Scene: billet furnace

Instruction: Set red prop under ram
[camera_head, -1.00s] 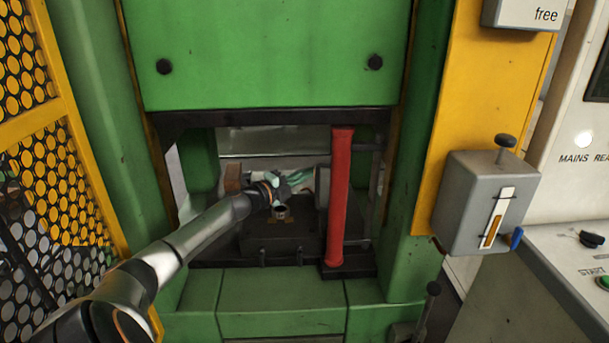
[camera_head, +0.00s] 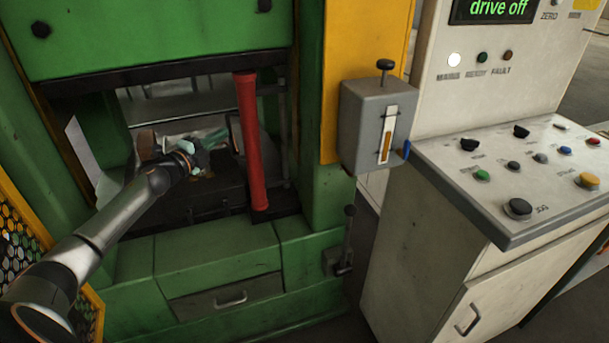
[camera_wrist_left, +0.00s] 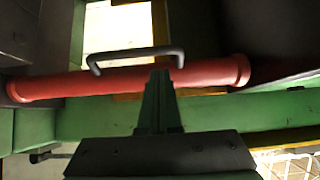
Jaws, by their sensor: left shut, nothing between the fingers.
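The red prop (camera_head: 250,145) stands upright in the right part of the press opening. Its foot is on the dark bed (camera_head: 275,208) and its top reaches the dark lower edge of the green ram (camera_head: 150,40); whether it touches there I cannot tell. In the left wrist view the prop (camera_wrist_left: 110,82) lies across the picture, with a dark handle (camera_wrist_left: 135,55) in front of it. My left gripper (camera_head: 212,138) is inside the opening, left of the prop. Its fingers (camera_wrist_left: 159,78) are shut and empty, pointing at the handle. My right gripper is out of view.
A grey box with a gauge and knob (camera_head: 365,125) sits on the yellow post right of the opening. A control desk (camera_head: 455,190) stands further right; its display (camera_head: 495,10) reads "drive off". Yellow mesh guard (camera_head: 20,235) is at the left, near my arm.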

